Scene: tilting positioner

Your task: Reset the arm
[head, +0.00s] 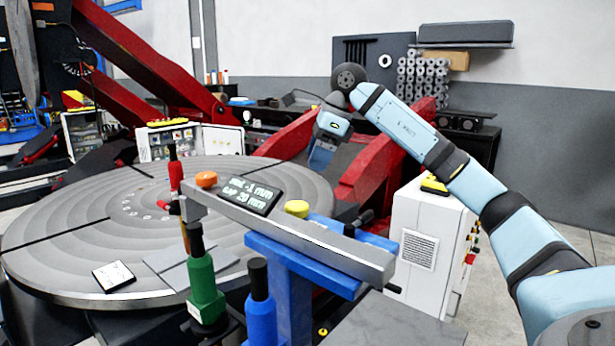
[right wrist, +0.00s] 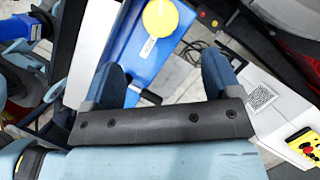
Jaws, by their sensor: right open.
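My right arm reaches in from the right in the head view, bent at the elbow. My right gripper (head: 321,160) points down beyond the blue bracket (head: 320,262). In the right wrist view the right gripper (right wrist: 163,68) has its two dark blue fingers wide apart, with nothing between them. A yellow round button (right wrist: 160,18) lies beyond the fingertips on the blue bracket. The same yellow button (head: 297,208) shows in the head view. An orange button (head: 206,179) sits near the other end of the grey bar (head: 285,235). My left gripper does not show.
A large round turntable (head: 95,225) fills the left. A black display (head: 251,196) stands by the bar. Green (head: 204,280) and blue (head: 260,305) handled tools stand in front. Red beams (head: 365,165) flank my gripper; a white cabinet (head: 425,235) stands right.

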